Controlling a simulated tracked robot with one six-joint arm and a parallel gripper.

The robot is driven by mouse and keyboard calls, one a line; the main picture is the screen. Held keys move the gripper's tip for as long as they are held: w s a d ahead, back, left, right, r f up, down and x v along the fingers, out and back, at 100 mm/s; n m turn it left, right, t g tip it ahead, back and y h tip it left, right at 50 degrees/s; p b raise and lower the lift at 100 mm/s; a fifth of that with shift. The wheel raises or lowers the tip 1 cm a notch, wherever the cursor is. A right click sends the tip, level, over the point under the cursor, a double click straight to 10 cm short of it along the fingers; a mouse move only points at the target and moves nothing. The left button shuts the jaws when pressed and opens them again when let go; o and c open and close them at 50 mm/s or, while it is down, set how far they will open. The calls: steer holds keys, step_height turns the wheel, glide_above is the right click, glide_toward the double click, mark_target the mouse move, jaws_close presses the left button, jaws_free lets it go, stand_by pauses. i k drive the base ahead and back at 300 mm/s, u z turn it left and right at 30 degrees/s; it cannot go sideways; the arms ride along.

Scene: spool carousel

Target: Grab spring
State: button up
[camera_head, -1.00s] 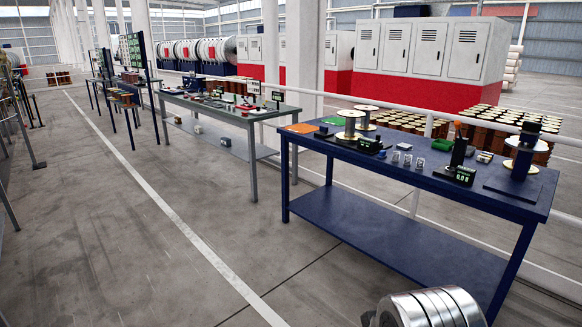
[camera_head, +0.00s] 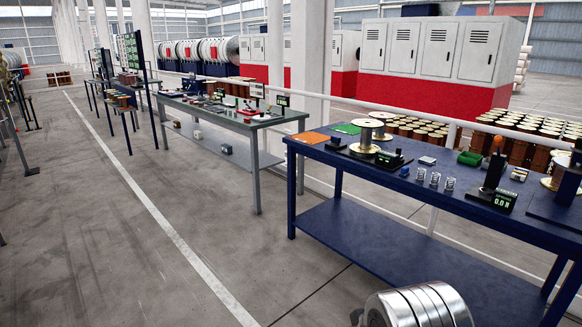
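Three small silvery-white upright pieces that look like springs stand in a row on the blue table (camera_head: 370,206). The left one (camera_head: 420,175), the middle one (camera_head: 434,179) and the right one (camera_head: 449,184) are close together near the table's front edge. They are small in the picture, so their coils are hard to make out. My gripper is not in view.
On the blue table stand gold-and-white spools (camera_head: 369,136), a green block (camera_head: 470,158), a display reading 0.0 N (camera_head: 503,199), an orange mat (camera_head: 310,138) and a green mat (camera_head: 346,128). A grey table (camera_head: 240,122) stands to the left.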

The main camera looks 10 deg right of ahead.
mark_target(453, 181)
steer(key=z, duration=0.15)
steer(key=i, duration=1.8)
steer(key=z, duration=0.85)
steer(key=i, duration=1.45)
steer(key=z, duration=0.35)
